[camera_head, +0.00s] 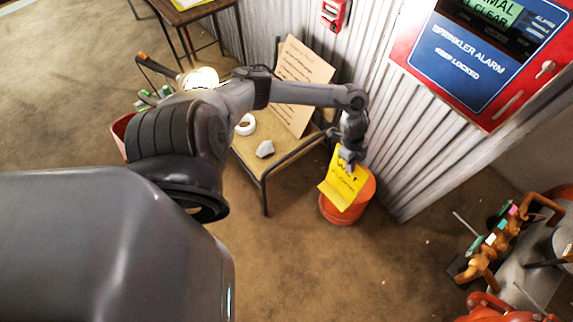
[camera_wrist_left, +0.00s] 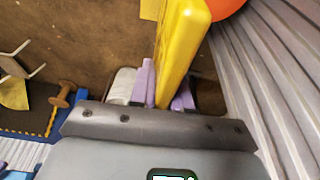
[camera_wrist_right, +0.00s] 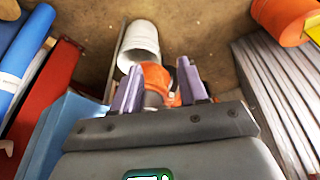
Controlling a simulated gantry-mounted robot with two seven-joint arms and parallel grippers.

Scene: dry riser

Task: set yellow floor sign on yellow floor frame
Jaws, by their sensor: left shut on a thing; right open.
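The yellow floor sign (camera_head: 343,187) with dark lettering hangs tilted from my left gripper (camera_head: 348,158), in front of an orange bucket (camera_head: 333,211). In the left wrist view my left gripper (camera_wrist_left: 163,92) is shut on the sign (camera_wrist_left: 182,45), which stands edge-on between the purple fingers. My right gripper (camera_wrist_right: 157,88) shows in the right wrist view, open and apparently empty. A white cylinder (camera_wrist_right: 140,42) and an orange object lie beyond its fingers. I cannot make out the yellow floor frame for certain in any view.
A low table (camera_head: 244,153) with a leaning board (camera_head: 303,75) stands beside the bucket. A corrugated wall (camera_head: 395,130) and a red-and-blue sprinkler alarm panel (camera_head: 462,60) are at the right. Orange pipework (camera_head: 490,255) stands at lower right. The brown floor (camera_head: 330,275) in front is clear.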

